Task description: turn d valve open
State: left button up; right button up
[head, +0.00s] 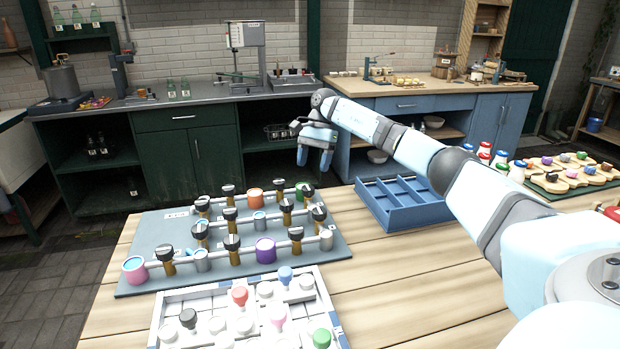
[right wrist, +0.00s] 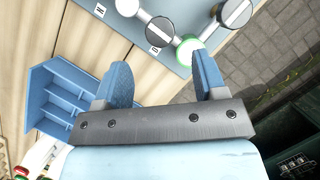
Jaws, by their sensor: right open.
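A grey valve board (head: 135,285) lies on the wooden table with rows of pipes and black-topped valves. Its right end shows in the right wrist view (right wrist: 178,57), where a small label reading D (right wrist: 154,49) sits on the edge beside a round valve knob (right wrist: 161,31) with a dark and light top. Another such knob (right wrist: 236,12) is farther right. The labels are too small to read in the head view. My right gripper (head: 314,157) is open and empty beyond the board's far right corner, apart from the valves; its blue fingers (right wrist: 162,82) show spread. My left gripper is out of view.
A blue divided tray (head: 400,213) lies right of the board, under my right arm. A light tray of coloured knobs (head: 185,300) is in front. Bottles (head: 484,153) and a board of small items (head: 565,172) stand at the right. Bare table lies front right.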

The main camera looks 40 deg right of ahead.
jog(key=v, duration=0.7)
jog(key=shift+p, duration=0.3)
